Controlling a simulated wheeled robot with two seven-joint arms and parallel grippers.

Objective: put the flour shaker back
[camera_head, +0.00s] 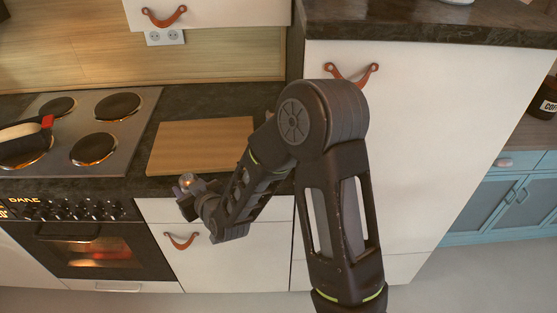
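One arm of mine, which I take for the right, comes in from the bottom right of centre and reaches left. Its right gripper (187,190) is in front of the counter's front edge, near the lower left corner of the wooden board. A small shiny rounded thing (189,181) shows at the gripper's end. I cannot tell if it is the flour shaker or part of the gripper. The fingers are too small and hidden to tell open from shut. No flour shaker is clearly recognisable elsewhere. My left gripper is not in view.
A wooden board (200,144) lies on the dark counter. Left of it is a hob (117,133) with a pan (22,131) on it, above an oven (100,262). A tall white cabinet (430,130) with a leather pull stands right. A dark jar (545,98) is at the far right.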

